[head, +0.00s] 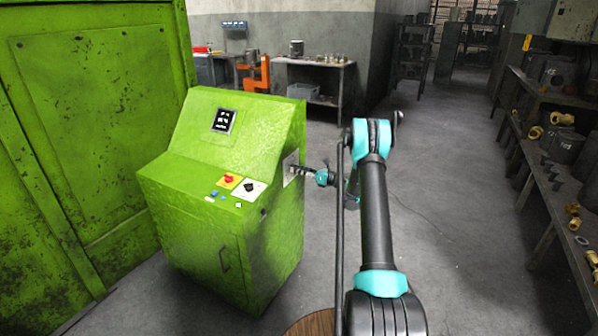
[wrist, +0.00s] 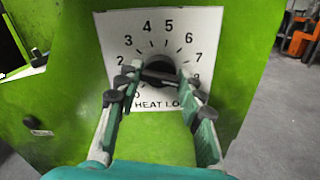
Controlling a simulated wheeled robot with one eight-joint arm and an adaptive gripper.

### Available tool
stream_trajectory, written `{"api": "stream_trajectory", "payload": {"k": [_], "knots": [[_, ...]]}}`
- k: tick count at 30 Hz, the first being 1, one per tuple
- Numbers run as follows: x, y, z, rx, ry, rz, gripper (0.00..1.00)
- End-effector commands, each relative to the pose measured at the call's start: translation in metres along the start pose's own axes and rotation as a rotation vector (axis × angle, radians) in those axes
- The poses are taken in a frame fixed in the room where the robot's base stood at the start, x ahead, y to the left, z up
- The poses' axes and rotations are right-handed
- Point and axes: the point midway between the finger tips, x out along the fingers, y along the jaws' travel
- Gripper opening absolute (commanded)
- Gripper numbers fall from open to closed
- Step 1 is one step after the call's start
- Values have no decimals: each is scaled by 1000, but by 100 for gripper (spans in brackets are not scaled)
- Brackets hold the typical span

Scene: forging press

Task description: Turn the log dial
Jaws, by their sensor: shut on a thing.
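The log dial is a dark knob (wrist: 158,72) on a white plate (wrist: 205,22) with a ring of numbers and the words "HEAT LO", the rest cut off by a finger. The plate (head: 291,160) is on the right side of the green console (head: 215,245). My gripper (wrist: 158,76) reaches it from the right in the head view (head: 299,170). Its two fingers are shut on the knob, one at each side. The fingers hide part of the lower numbers, and I cannot tell which number the knob points to.
A large green machine (head: 95,130) stands at the left. A shelf of metal parts (head: 545,150) lines the right. The floor between is clear.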

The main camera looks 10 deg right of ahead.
Motion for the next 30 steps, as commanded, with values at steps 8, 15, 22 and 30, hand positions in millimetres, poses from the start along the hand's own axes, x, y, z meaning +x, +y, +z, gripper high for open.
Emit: {"api": "stream_trajectory", "payload": {"k": [8, 15, 22, 30], "knots": [[-1, 0, -2, 8, 3, -1, 8], [-1, 0, -2, 7, 3, 0, 45], [0, 0, -1, 7, 2, 0, 59], [-6, 0, 0, 7, 1, -1, 59]]}}
